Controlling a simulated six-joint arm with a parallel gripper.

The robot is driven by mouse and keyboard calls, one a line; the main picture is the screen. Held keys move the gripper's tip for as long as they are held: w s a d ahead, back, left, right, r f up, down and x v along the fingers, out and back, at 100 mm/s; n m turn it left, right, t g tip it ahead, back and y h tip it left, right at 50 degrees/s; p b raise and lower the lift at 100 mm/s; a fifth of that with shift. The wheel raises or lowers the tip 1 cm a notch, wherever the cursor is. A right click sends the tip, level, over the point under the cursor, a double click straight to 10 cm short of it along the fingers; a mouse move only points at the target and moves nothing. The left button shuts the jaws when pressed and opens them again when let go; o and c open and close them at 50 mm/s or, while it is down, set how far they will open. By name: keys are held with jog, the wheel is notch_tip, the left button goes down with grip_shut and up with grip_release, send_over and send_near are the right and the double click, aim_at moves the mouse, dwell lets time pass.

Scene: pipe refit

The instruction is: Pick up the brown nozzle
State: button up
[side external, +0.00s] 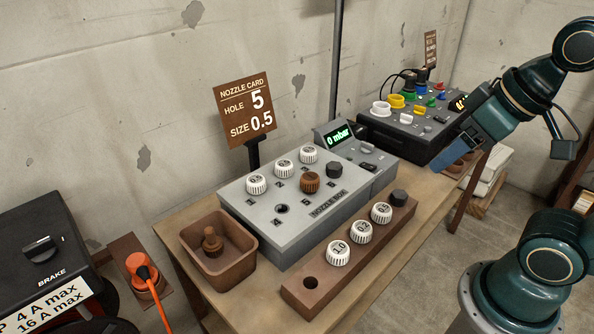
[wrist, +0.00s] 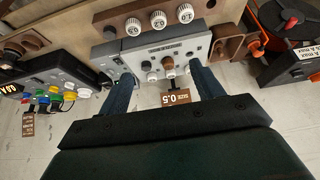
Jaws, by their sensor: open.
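The brown nozzle (side external: 309,182) sits in the front row of the grey nozzle box (side external: 262,222), at hole 5. In the wrist view the brown nozzle (wrist: 167,63) shows in the gap between my fingers, beyond their tips. My gripper (side external: 452,158) is open and empty, up and to the right of the nozzle box in the side view. In the wrist view my gripper's two blue fingers (wrist: 163,78) are spread wide. The nozzle card (side external: 247,108) reads hole 5, size 0.5. Hole 4 (side external: 282,208) is empty.
White nozzles stand around the brown one. A wooden rack (side external: 292,289) in front holds white nozzles (side external: 338,253), a dark piece (side external: 400,198) and an empty hole. A brown bin (side external: 190,239) at left holds a brown stemmed piece (side external: 212,240). A dark panel (side external: 385,133) stands behind.

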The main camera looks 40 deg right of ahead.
jog(key=shift+o, duration=0.3)
jog(key=n+t+y, duration=0.4)
jog(key=n+y, duration=0.5)
jog(key=y, duration=0.1)
send_near(310, 183)
jog(key=s+d, duration=0.2)
jog(key=d, duration=0.3)
jog(key=shift+s+d+r+t, duration=0.1)
jog(key=shift+d+r+t, duration=0.05)
jog(key=shift+d+t, duration=0.2)
jog(key=shift+a, duration=0.1)
jog(key=shift+x, duration=4.3)
